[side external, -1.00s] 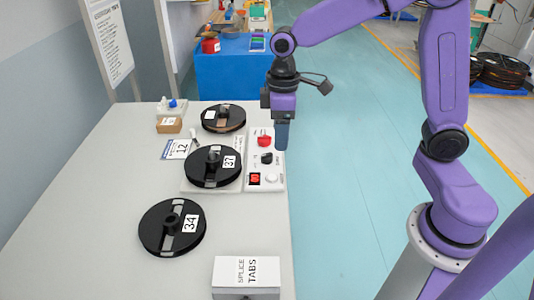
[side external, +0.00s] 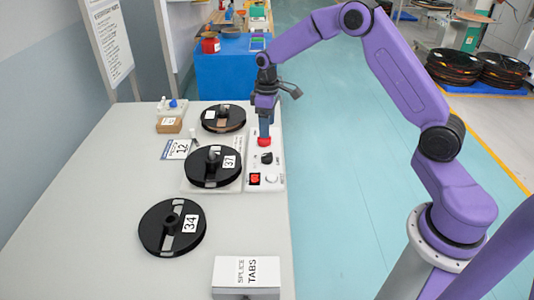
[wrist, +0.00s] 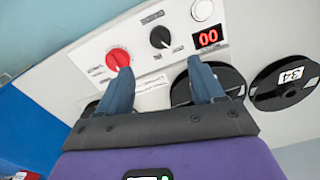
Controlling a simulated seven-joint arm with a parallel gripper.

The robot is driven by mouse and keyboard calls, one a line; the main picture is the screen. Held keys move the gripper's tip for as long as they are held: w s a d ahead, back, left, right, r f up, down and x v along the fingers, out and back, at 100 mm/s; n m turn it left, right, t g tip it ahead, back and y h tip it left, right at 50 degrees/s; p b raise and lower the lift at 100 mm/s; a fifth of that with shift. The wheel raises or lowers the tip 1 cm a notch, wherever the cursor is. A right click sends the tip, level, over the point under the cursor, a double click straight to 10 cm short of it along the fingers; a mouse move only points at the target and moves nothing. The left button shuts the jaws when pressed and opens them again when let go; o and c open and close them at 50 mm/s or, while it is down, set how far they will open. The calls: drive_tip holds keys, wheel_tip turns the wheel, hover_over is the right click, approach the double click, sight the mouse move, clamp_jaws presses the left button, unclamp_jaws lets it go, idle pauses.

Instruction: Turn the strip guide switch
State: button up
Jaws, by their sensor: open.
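A white control panel (side external: 277,182) lies along the table's right edge. It carries a red knob (side external: 264,142), a black pointer knob (side external: 267,158) and a pale round knob (side external: 271,179). The wrist view shows the red knob (wrist: 118,59), the black knob (wrist: 160,37) and the pale knob (wrist: 202,10). The panel lettering is too small to read, so I cannot tell which is the strip guide switch. My gripper (wrist: 160,68) is open and empty, with its left finger close to the red knob. In the side view my gripper (side external: 264,136) is over the red knob; contact is unclear.
A red display (wrist: 208,37) sits on the panel. A reel marked 37 (side external: 203,157) stands beside the panel, with another reel (side external: 223,112) behind and reel 34 (side external: 160,240) in front. A splice tabs box (side external: 246,273) is at the front. The table's left side is clear.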

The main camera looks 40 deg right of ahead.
sight(267, 154)
wheel_tip(267, 154, down, 12)
drive_tip(key=shift+r, duration=0.1)
idle(0.5)
drive_tip(key=c, duration=1.1)
drive_tip(key=shift+o, duration=0.2)
drive_tip(key=shift+m, duration=0.3)
drive_tip(key=m, duration=0.5)
drive_tip(key=shift+m, duration=0.3)
drive_tip(key=m, duration=0.5)
drive_tip(key=shift+m, duration=0.3)
